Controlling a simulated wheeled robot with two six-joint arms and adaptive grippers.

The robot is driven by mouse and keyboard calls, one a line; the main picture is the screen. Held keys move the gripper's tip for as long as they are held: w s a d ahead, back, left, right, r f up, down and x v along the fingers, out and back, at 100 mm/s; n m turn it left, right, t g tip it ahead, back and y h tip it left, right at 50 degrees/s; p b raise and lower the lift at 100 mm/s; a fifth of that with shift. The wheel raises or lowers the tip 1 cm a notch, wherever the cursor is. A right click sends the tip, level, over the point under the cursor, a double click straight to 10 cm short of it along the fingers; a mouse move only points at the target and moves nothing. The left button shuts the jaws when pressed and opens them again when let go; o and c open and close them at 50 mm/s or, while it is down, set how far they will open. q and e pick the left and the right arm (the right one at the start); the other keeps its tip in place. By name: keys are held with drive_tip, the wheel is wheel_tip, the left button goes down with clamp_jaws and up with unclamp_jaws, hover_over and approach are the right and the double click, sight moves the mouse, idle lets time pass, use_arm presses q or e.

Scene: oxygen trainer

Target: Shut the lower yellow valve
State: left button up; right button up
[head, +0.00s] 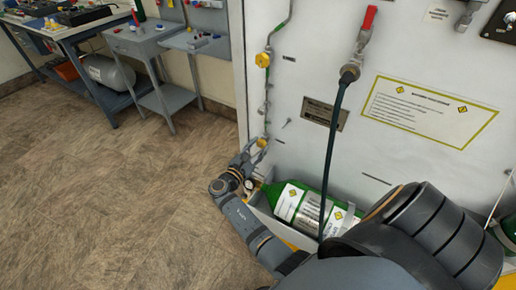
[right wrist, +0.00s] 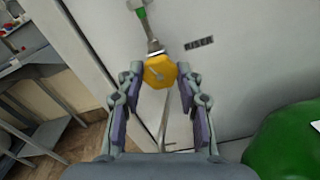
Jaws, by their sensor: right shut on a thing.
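The lower yellow valve (head: 262,142) sits low on the pale panel near its left edge, on a thin vertical pipe. My right gripper (head: 257,151) reaches it from below and is shut on it. In the right wrist view the valve's yellow knob (right wrist: 160,68) lies between the two fingertips, one on each side. My left gripper is not in view.
An upper yellow valve (head: 262,60) is on the same pipe. A red-handled valve (head: 368,20) has a dark hose hanging down. A green cylinder (head: 313,205) lies at the panel's foot, close to my right arm. Open floor (head: 120,190) is at left, with workbenches behind.

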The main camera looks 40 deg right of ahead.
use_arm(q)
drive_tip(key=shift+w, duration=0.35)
use_arm(e)
drive_tip(key=o, duration=1.2)
drive_tip(key=shift+c, duration=0.2)
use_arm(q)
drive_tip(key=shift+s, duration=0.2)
